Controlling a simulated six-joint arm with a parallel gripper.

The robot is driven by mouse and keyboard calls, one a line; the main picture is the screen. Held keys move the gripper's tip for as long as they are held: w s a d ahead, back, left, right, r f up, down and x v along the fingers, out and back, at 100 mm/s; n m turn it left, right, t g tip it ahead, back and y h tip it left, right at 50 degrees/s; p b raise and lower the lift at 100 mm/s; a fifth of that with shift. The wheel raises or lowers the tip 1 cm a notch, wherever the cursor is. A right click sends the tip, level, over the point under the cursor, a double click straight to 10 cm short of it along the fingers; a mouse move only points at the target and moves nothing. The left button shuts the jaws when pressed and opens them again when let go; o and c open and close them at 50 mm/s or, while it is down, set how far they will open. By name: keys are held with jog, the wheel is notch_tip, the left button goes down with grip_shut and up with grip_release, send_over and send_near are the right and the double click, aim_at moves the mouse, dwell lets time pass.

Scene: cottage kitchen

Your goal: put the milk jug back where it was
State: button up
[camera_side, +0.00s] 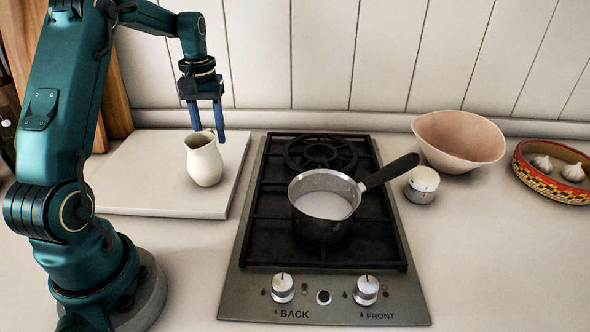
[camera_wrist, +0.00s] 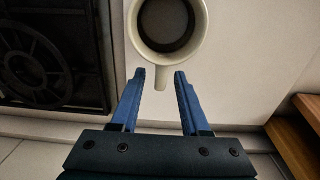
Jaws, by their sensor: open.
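The cream milk jug (camera_side: 204,160) stands upright on the pale board (camera_side: 160,207) left of the hob. In the wrist view I look down into the jug (camera_wrist: 134,32), with its handle pointing toward my fingers. My gripper (camera_side: 208,135) has blue fingers pointing down, above and behind the jug's rim in the side view. In the wrist view my gripper (camera_wrist: 160,72) is open, and the tip of the jug's handle lies between the fingertips. I cannot tell if either finger touches it.
A saucepan (camera_side: 322,228) with white liquid sits on the hob (camera_side: 252,222), its dark handle pointing right. A small white-topped container (camera_side: 422,183), a pink bowl (camera_side: 447,165) and a patterned basket (camera_side: 541,188) with garlic stand at right. Wooden boards (camera_side: 113,85) lean at back left.

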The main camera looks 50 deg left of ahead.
notch_tip(320, 180, up, 9)
jog(key=shift+r, duration=0.1)
jog(key=d+r+m+t, duration=0.1)
jog(key=d+r+m, duration=0.15)
jog(key=d, duration=0.55)
jog(key=s+d+f+m+t, duration=0.1)
jog(key=s+d+m+t, duration=0.1)
jog(key=s+d, duration=0.4)
jog(key=s+d+f+m+t, duration=0.2)
jog(key=s+d+m, duration=0.2)
jog(key=s+d, duration=0.3)
jog(key=shift+d+f+t, duration=0.3)
jog(key=shift+d, duration=0.45)
jog(key=shift+m, duration=0.25)
